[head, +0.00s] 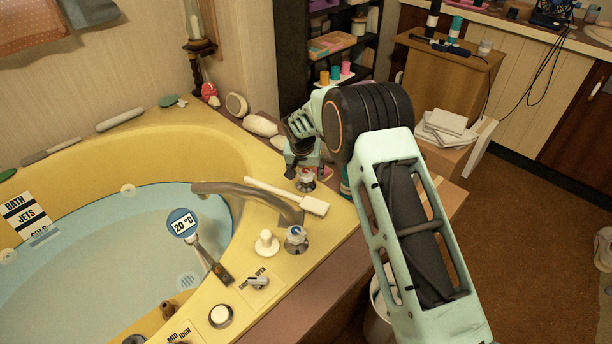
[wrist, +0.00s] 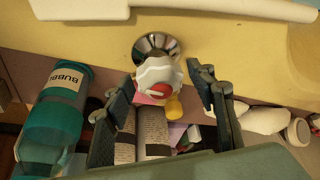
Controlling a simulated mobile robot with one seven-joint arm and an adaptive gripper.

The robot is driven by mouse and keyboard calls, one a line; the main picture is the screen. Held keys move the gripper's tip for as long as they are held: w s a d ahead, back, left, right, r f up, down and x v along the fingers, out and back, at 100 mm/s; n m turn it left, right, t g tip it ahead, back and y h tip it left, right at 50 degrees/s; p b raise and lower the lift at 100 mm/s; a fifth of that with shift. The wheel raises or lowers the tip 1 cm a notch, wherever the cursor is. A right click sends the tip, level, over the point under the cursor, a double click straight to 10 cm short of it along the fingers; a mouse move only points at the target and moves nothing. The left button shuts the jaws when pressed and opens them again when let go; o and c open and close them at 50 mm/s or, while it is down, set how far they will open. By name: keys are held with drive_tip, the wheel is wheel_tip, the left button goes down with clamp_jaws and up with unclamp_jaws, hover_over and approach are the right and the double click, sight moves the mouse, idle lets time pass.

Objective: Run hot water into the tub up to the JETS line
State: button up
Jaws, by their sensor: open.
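The yellow corner tub (head: 120,160) holds pale blue water (head: 110,260). A sign strip reading BATH, JETS and COLD (head: 27,214) is on its left wall; I cannot tell the exact water level against the JETS label. The grey spout (head: 245,197) reaches over the water with no stream visible. A tap with a red mark (head: 306,182) stands on the deck, and a blue-marked tap (head: 296,239) is nearer. My gripper (head: 300,150) is open at the red-marked tap. In the wrist view, that tap's white handle (wrist: 158,75) lies between or just beyond my fingertips (wrist: 160,88); contact is unclear.
A round display reads 20 °C (head: 183,223). A white-handled brush (head: 290,196) lies across the spout area. A SHUT/OPEN lever (head: 258,282) and a white knob (head: 267,243) are on the near deck. A teal bottle (wrist: 55,110) stands beside my gripper. Pale stones (head: 260,124) line the back.

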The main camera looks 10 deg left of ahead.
drive_tip(key=shift+w+f, duration=0.1)
drive_tip(key=shift+f, duration=0.1)
drive_tip(key=c, duration=1.2)
drive_tip(key=shift+o, duration=0.2)
drive_tip(key=shift+n, duration=0.3)
drive_tip(key=n+y+p, duration=0.1)
drive_tip(key=n, duration=0.1)
drive_tip(key=n+y+p, duration=0.1)
drive_tip(key=n, duration=0.1)
drive_tip(key=shift+d+r+n+g, duration=0.1)
drive_tip(key=shift+n+g, duration=0.2)
drive_tip(key=shift+g, duration=0.1)
drive_tip(key=n+g+y, duration=0.1)
drive_tip(key=n, duration=0.3)
drive_tip(key=shift+n, duration=0.4)
